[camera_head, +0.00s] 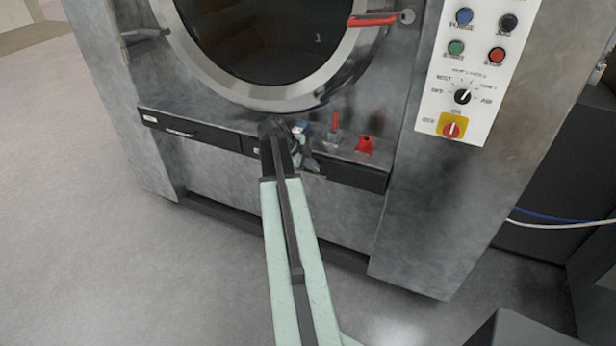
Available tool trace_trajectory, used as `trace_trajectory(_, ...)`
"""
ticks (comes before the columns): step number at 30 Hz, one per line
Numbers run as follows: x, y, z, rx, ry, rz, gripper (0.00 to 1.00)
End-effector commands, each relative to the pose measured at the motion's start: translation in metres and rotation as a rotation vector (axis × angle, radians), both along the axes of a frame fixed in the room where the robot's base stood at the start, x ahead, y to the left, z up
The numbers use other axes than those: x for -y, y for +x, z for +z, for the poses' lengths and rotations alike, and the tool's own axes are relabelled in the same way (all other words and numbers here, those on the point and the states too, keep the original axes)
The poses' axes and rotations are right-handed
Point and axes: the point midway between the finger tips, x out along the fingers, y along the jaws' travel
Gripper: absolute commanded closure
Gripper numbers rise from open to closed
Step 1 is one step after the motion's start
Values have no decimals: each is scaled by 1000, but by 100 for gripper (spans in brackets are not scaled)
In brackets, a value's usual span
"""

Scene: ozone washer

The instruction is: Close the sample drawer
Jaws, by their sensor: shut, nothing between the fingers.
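A long black front runs below the round door of the grey metal washer, split into a left part with a white label (190,132) and a right part (355,176). I cannot tell for certain which part is the sample drawer; neither clearly stands out far from the washer. My gripper (310,163) is shut and empty at the left end of the right part. It overlaps that front in the picture, and I cannot tell whether it touches.
The round door (275,95) has a red handle (372,20). A control panel (470,75) is at right. The floor at left is clear.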

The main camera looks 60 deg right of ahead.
Motion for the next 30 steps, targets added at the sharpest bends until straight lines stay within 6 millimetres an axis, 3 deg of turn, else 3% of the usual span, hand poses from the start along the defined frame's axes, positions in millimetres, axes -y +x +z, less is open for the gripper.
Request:
trace_trajectory(6,17,10,0,1,0,9,100)
trace_trajectory(22,22,13,2,-1,-7,16,100)
trace_trajectory(26,18,14,10,-1,-7,16,100)
trace_trajectory(30,6,18,31,-1,-4,17,100)
